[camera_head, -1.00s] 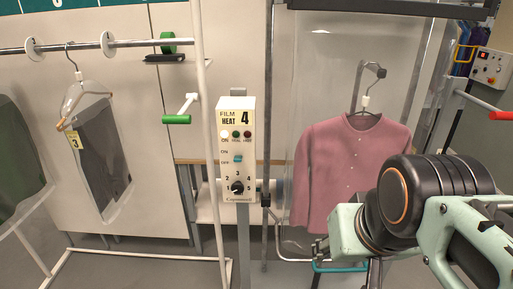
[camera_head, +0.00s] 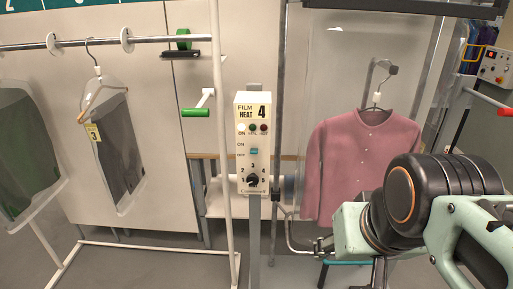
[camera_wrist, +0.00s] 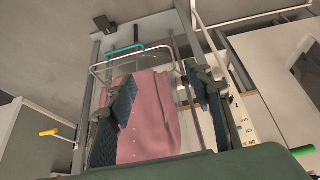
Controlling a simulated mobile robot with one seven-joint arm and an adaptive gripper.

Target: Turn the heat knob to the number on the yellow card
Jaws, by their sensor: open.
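The heat control box (camera_head: 241,168) stands upright on a grey post in the middle of the head view. Its black heat knob (camera_head: 252,180) is low on its face, with numbers around it; I cannot tell its pointer's direction clearly. A pale yellow card (camera_head: 262,112) at the top of the box shows a 4 beside "FILM HEAT". Another yellow card (camera_head: 93,132), reading 3, hangs on a bagged garment at the left. In the wrist view, the box's edge shows at the right, and the knob cannot be made out.
A pink cardigan (camera_head: 362,160) hangs behind clear film right of the box. A white rail post (camera_head: 222,120) stands close to the box's left. A green-ended handle (camera_head: 196,112) sticks out left of that post. A metal frame post (camera_head: 282,100) rises just right of the box.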

